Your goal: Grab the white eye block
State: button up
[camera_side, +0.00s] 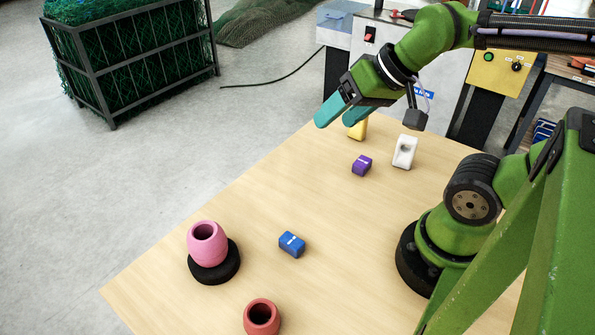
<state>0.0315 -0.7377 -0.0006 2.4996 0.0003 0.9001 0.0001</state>
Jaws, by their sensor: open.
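The white eye block (405,151) stands upright on the wooden table, toward the back right, with a round hole near its top. My gripper (338,112) has teal fingers and is open and empty. It is held above the back edge of the table, up and to the left of the white block in the picture, and apart from it. The fingers point down and to the left.
A yellow block (357,131) is partly hidden behind my gripper. A purple block (362,165) lies left of the white block. A blue block (292,244), a pink pot (207,245) on a black disc (228,266) and a red pot (262,317) are nearer the front. The table's middle is clear.

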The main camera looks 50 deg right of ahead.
jog(key=w+d+f+m+g+h, duration=0.1)
jog(key=w+d+f+m+h, duration=0.1)
jog(key=d, duration=0.5)
jog(key=n+g, duration=0.6)
jog(key=n, duration=0.3)
send_over(409, 138)
notch_tip(409, 138, down, 3)
notch_tip(409, 138, down, 16)
jog(key=c, duration=1.1)
